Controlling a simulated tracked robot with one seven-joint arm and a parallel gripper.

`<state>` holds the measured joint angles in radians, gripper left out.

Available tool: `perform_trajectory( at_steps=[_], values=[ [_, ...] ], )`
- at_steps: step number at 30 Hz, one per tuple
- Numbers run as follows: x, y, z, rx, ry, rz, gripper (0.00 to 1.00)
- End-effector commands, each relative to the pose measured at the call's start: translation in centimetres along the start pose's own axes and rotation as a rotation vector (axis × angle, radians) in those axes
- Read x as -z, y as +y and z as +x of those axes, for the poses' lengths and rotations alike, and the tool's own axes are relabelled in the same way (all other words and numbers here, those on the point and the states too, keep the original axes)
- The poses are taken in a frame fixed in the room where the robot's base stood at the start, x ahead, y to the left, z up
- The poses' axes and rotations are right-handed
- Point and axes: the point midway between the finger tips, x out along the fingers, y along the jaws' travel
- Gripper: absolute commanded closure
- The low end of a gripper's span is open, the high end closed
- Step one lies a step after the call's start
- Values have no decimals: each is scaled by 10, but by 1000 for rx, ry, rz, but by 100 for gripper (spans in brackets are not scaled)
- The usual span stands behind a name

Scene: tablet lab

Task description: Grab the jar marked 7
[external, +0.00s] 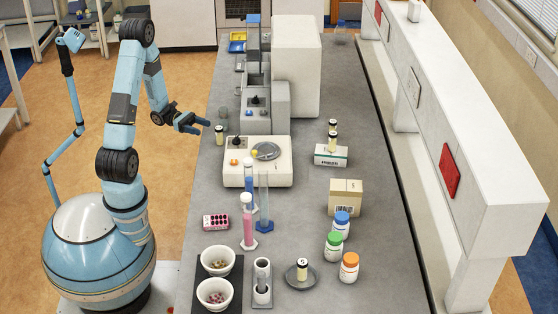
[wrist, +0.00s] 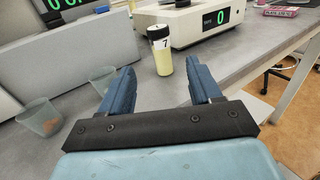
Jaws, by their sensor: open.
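The jar marked 7 (wrist: 163,58) has a black cap and pale yellow contents. It stands upright on the grey bench, ahead of my fingers in the wrist view. In the external view a small black-capped jar (external: 219,136) stands at the bench's left edge, just right of my gripper (external: 203,126); its number is too small to read there. My gripper is open and empty, and in the wrist view its two blue fingers (wrist: 160,80) point toward the jar, one to each side. The jar looks beyond the fingertips, not touching them.
A white instrument with a green display (wrist: 205,18) stands close behind the jar. Two clear cups (wrist: 40,117) sit at left in the wrist view. Similar jars stand by a white box (external: 331,155) and on a dark dish (external: 290,280). A blue cylinder (external: 249,172) stands nearer the camera.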

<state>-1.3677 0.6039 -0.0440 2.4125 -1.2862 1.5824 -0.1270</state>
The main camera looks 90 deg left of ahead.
Motion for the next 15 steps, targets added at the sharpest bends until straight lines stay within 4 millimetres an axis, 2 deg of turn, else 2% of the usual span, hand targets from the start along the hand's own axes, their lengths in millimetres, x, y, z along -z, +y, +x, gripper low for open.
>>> perform_trajectory(
  at_steps=[3, 9, 15],
  values=[
    [0, 0, 22, 3, 0, 0, 37],
    [0, -1, 53, 4, -1, -1, 37],
    [0, 0, 66, 1, 1, -1, 37]
  ],
)
